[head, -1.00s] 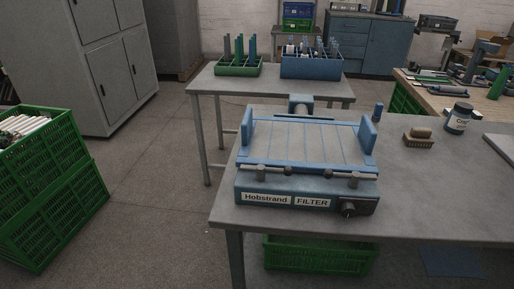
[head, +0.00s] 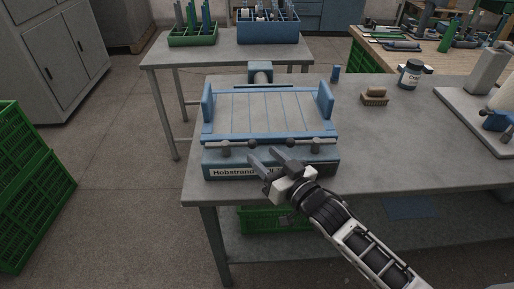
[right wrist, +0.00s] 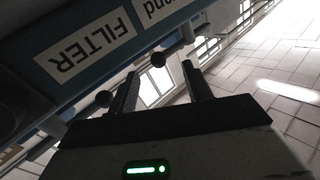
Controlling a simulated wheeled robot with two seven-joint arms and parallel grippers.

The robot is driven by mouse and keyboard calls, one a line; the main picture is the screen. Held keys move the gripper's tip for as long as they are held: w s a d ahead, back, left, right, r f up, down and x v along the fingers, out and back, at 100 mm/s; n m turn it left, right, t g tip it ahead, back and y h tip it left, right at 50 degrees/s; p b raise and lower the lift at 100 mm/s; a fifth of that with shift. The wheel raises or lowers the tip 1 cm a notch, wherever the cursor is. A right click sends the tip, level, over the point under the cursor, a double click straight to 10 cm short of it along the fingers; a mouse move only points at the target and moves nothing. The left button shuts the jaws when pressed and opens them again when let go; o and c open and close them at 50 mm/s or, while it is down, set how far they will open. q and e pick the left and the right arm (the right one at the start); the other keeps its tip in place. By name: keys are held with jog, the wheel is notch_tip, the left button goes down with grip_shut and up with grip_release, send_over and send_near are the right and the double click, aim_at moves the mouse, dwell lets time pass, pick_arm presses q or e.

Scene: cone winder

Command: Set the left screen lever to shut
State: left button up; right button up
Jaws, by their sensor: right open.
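The blue filter unit (head: 213,160) stands on the grey table, with a flat slatted bed and a label on its front. The left screen lever (head: 238,145) lies roughly level along the front edge, with rounded ends. A similar right lever (head: 301,144) sits beside it. My right gripper (head: 262,157) is open and empty in front of the unit, below the gap between the levers, and covers part of the label. In the right wrist view, the open fingers (right wrist: 162,88) are close to two round dark knobs (right wrist: 158,60); contact cannot be told. My left gripper is out of view.
The grey table (head: 370,150) is clear right of the unit. A brush (head: 374,97) and a labelled jar (head: 410,74) stand further back. A second table (head: 160,55) behind holds a green bin (head: 192,40) and a blue bin (head: 268,30). Green crates (head: 30,190) stand at left.

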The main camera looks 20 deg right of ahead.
aim_at(254, 148)
jog(key=shift+x, duration=2)
